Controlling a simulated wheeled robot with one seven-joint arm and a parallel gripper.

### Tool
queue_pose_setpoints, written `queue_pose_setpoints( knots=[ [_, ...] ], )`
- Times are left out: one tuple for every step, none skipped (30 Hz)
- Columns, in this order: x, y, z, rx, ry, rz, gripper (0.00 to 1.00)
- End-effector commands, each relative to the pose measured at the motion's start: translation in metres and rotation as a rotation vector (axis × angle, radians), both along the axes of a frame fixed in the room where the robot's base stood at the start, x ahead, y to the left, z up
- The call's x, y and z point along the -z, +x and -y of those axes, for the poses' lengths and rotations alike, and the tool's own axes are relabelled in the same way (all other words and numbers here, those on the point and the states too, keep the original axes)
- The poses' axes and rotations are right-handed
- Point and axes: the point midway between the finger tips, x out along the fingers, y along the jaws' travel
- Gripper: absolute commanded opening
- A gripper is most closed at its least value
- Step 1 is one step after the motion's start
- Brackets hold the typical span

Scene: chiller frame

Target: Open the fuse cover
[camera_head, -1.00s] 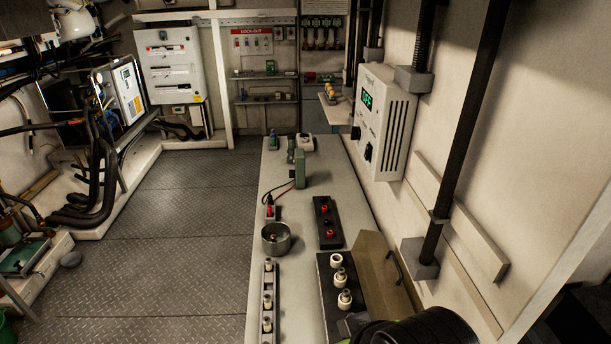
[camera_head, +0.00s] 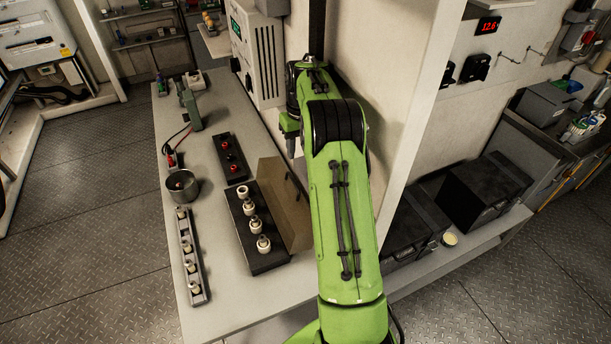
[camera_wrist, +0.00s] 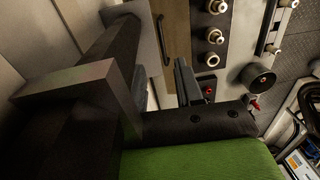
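The fuse cover (camera_head: 283,200) is a tan panel with a dark handle, standing raised along the right edge of the black fuse block (camera_head: 242,234). White fuses (camera_head: 254,227) on the block are exposed. My green arm passes in front of part of the cover. In the wrist view the cover (camera_wrist: 178,42) is a brown strip with its handle, beyond my fingers. My gripper (camera_wrist: 163,86) appears open, with a gap between its dark fingers and nothing seen held. In the head view my gripper (camera_head: 289,123) is near the wall, apart from and beyond the cover, partly hidden.
The bench carries a fuse strip (camera_head: 189,256), a metal cup (camera_head: 182,186) and a black terminal box (camera_head: 229,158). A white wall unit (camera_head: 258,50) and a dark pipe with a bracket (camera_wrist: 70,95) are close to my gripper. Floor left of the bench is clear.

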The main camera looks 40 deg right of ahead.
Motion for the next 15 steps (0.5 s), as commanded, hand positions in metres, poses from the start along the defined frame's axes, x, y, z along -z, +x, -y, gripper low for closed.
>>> queue_pose_setpoints(
  knots=[
    [0.004, 0.001, 0.003, 0.001, 0.004, -0.003, 0.36],
    [0.007, 0.001, 0.004, 0.002, 0.005, -0.005, 0.36],
    [0.011, 0.001, 0.004, 0.002, 0.006, -0.006, 0.36],
    [0.014, 0.001, 0.003, 0.001, 0.006, -0.007, 0.36],
    [0.019, 0.001, 0.003, 0.001, 0.006, -0.007, 0.36],
    [0.027, 0.001, 0.002, 0.0, 0.007, -0.008, 0.36],
    [0.034, 0.001, 0.001, 0.0, 0.007, -0.008, 0.36],
    [0.042, 0.001, 0.0, 0.0, 0.008, -0.009, 0.36],
    [0.052, 0.001, 0.0, 0.0, 0.008, -0.01, 0.36],
    [0.059, 0.001, -0.001, 0.001, 0.008, -0.009, 0.36],
    [0.067, 0.001, -0.001, 0.001, 0.007, -0.01, 0.36],
    [0.077, 0.001, -0.002, 0.001, 0.007, -0.01, 0.36],
    [0.084, 0.001, -0.002, 0.001, 0.007, -0.01, 0.36],
    [0.09, 0.002, -0.003, 0.001, 0.006, -0.008, 0.36],
    [0.099, 0.002, -0.003, 0.0, 0.006, -0.008, 0.36]
  ],
)
